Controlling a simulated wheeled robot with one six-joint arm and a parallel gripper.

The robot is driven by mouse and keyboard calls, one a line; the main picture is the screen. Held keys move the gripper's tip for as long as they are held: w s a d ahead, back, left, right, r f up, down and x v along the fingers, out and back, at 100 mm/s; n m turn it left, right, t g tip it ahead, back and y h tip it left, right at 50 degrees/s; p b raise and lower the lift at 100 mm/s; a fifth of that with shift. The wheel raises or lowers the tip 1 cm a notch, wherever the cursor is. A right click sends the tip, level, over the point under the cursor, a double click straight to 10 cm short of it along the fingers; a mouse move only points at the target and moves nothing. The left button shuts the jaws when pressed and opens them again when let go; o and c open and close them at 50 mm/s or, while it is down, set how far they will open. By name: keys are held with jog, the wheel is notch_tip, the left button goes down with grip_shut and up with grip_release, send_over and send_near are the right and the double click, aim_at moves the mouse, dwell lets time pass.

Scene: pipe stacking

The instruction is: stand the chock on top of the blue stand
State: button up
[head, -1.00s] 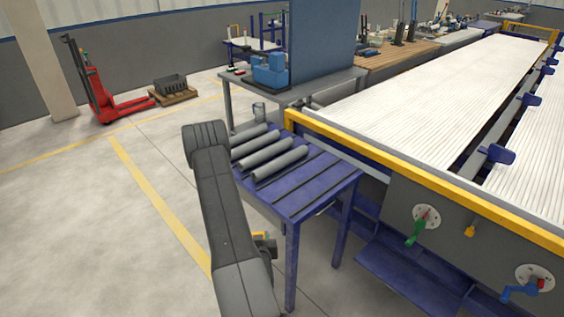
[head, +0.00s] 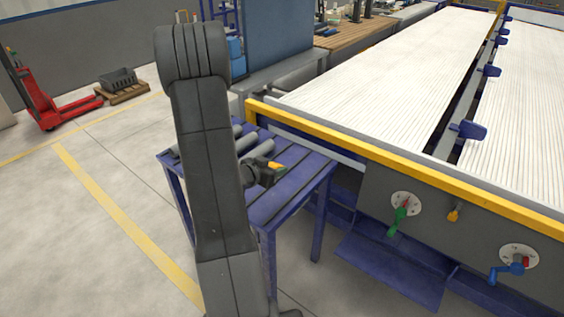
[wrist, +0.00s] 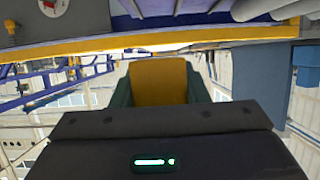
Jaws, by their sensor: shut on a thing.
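The blue stand (head: 300,191) is a table-like frame with dark strips across its top, in the middle of the head view. My gripper (head: 268,172) appears over the stand's top, in front of the pipes. It is shut on the yellow-orange chock (head: 278,167). In the wrist view the chock (wrist: 158,82) sits between the dark green fingers, and its far side is hidden. I cannot tell how high the chock is above the stand. My arm hides the left part of the stand.
Several grey pipes (head: 259,150) lie on the stand's far left part. The stand's right part is bare. A long machine with a yellow rail (head: 400,165) runs close behind and to the right. A red pallet truck (head: 45,100) stands far left. Floor at left is clear.

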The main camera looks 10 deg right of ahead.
jog(key=shift+w+d+r, duration=0.15)
jog(key=shift+w, duration=0.05)
jog(key=b, duration=0.8)
send_over(275, 198)
notch_tip(275, 198, down, 7)
jog(key=shift+w+f, duration=0.1)
jog(key=shift+f, duration=0.05)
jog(key=shift+f+b, duration=0.7)
jog(key=shift+f, duration=0.9)
jog(key=o, duration=1.1)
jog(key=p+v, duration=0.1)
jog(key=v, duration=1.2)
jog(key=shift+a+r+p, duration=0.15)
jog(key=shift+a+p, duration=0.2)
